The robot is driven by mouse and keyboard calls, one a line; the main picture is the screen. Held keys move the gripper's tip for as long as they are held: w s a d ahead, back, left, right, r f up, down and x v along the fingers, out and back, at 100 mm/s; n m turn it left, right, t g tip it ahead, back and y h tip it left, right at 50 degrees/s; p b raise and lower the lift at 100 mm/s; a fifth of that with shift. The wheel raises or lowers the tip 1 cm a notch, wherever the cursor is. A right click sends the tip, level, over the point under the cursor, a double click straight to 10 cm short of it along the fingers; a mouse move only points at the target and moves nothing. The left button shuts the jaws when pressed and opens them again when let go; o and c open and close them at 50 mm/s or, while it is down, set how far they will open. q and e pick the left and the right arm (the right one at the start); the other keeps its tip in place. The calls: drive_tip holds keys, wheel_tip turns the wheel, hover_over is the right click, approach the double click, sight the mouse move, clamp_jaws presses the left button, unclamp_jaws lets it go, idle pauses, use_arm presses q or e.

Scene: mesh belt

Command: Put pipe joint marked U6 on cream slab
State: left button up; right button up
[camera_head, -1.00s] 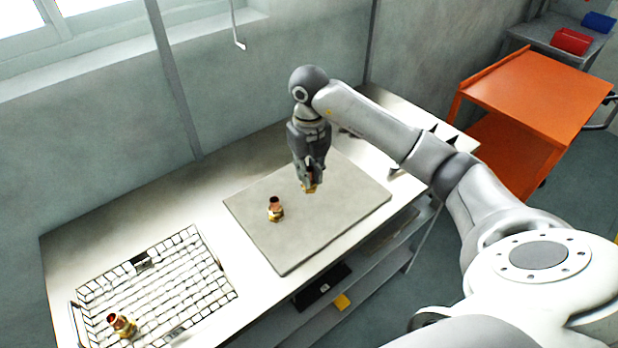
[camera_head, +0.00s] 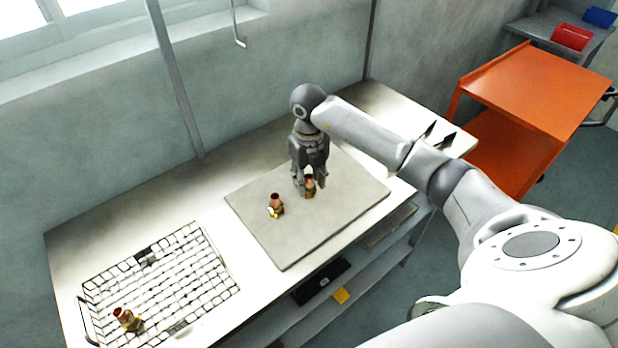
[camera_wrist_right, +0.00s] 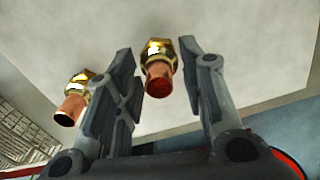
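A grey-cream slab (camera_head: 328,224) lies on the white bench. Two brass and copper pipe joints stand upright on it. One pipe joint (camera_head: 309,187) is between the fingers of my right gripper (camera_head: 309,190). My left gripper is not in view.
A wire mesh tray (camera_head: 208,250) lies on the left of the bench with another pipe joint (camera_head: 127,319) in its front left corner. An orange cart (camera_head: 535,85) stands at the right. Dark pointed objects (camera_head: 440,135) show behind my right arm.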

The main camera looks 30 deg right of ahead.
sight(308, 176)
drive_tip(key=shift+r, duration=0.2)
drive_tip(key=shift+w+r, duration=0.1)
drive_tip(key=shift+r, duration=0.25)
wheel_tip(308, 176, up, 10)
drive_tip(key=b, duration=0.2)
drive_tip(key=shift+f+b, duration=0.1)
drive_tip(key=shift+b, duration=0.2)
drive_tip(key=shift+r, duration=0.7)
